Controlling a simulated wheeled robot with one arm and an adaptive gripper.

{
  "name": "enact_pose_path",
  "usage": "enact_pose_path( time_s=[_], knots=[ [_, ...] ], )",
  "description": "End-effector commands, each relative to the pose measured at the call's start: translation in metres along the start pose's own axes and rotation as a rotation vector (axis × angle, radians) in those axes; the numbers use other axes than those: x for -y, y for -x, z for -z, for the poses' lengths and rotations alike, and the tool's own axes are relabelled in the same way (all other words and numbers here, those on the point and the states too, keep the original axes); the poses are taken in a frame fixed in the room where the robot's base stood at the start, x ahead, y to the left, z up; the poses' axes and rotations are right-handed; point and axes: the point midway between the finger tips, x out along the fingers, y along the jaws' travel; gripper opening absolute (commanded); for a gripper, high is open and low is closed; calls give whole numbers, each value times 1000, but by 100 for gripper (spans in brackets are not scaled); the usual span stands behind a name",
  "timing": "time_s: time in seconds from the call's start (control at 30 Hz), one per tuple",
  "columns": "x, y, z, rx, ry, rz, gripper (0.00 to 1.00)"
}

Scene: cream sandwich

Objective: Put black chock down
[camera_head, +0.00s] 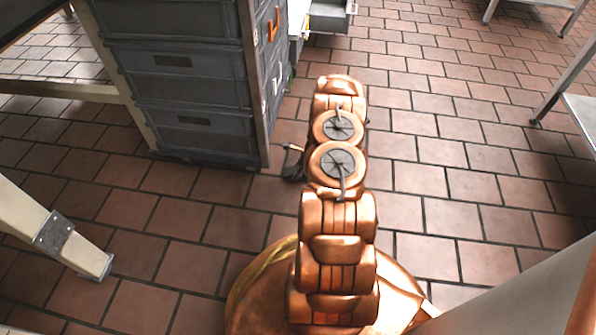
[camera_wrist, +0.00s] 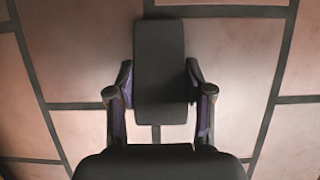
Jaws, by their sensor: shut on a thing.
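The black chock (camera_wrist: 160,62) is a dark, upright block in the middle of the wrist view. My gripper (camera_wrist: 158,82) has its two fingers on either side of it and is shut on it. Tiled floor shows behind the chock; I cannot tell whether the chock touches it. In the head view, a dark part of my gripper (camera_head: 292,163) shows to the left of my copper-coloured arm, low over the floor. The chock cannot be made out clearly there, as the arm hides much of that spot.
A stack of grey crates (camera_head: 190,90) stands on the left, close to my gripper. A pale table leg (camera_head: 50,232) is at the lower left. Metal table frames (camera_head: 562,80) stand at the right. The tiled floor (camera_head: 450,150) between is clear.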

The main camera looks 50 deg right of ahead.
Motion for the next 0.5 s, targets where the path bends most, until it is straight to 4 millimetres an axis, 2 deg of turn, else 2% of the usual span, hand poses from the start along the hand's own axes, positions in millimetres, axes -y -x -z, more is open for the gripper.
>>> enact_pose_path(
  time_s=[0.1,0.13,0.33,0.5],
  knots=[
    [0,-3,1,0,0,-1,12],
    [0,-2,1,0,0,-1,54],
    [0,-2,1,0,0,-1,75],
    [0,-2,1,0,0,0,76]
  ],
)
